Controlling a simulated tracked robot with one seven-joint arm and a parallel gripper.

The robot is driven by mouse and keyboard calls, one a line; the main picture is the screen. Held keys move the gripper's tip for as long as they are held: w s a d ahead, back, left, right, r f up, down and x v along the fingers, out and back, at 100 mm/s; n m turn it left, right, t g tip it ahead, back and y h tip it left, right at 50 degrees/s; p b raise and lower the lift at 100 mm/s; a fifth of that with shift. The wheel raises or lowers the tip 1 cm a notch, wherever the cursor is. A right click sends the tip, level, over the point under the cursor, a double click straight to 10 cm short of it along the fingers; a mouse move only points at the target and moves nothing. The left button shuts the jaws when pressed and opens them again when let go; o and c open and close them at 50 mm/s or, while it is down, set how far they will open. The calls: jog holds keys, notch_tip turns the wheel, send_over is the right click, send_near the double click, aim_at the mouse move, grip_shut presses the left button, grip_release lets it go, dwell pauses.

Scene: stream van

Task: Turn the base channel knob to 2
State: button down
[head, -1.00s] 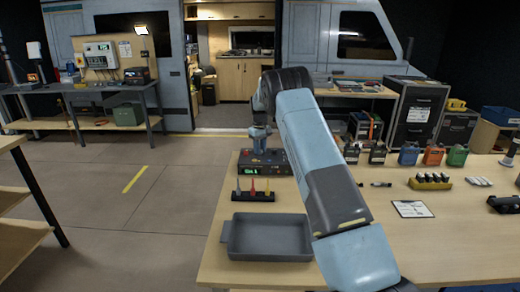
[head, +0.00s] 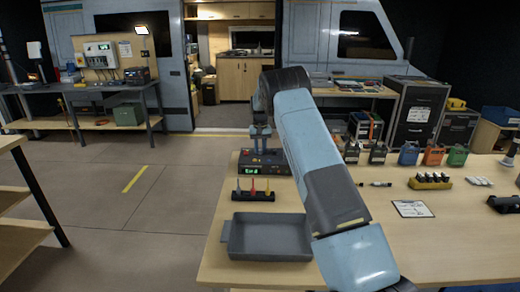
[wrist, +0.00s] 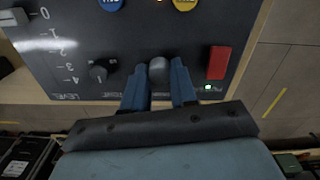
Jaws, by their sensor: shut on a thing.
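The dark base unit (head: 280,166) stands at the table's far left corner, with a lit green display (head: 252,170) too small to read surely. My gripper (head: 261,143) points down over its panel. In the wrist view, my gripper (wrist: 159,82) is shut on a grey knob (wrist: 158,68), one blue finger on each side. The fingers and palm hide the label and number marks around this knob, so its setting cannot be told. A second black knob (wrist: 100,71) sits to its left, and a red rocker switch (wrist: 218,62) with a green light is to its right.
A slider (wrist: 14,18) with a 0-to-4 scale is on the panel's left, and blue (wrist: 111,3) and yellow buttons lie at the top. A rack of coloured pens or tools (head: 253,195) and a grey tray (head: 268,237) stand near the unit.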

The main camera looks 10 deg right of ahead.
aim_at(260, 150)
jog(key=shift+m, duration=1)
jog(key=c, duration=0.9)
grip_release()
jog(key=shift+r, duration=0.15)
notch_tip(260, 150, up, 13)
jog(key=shift+r, duration=0.2)
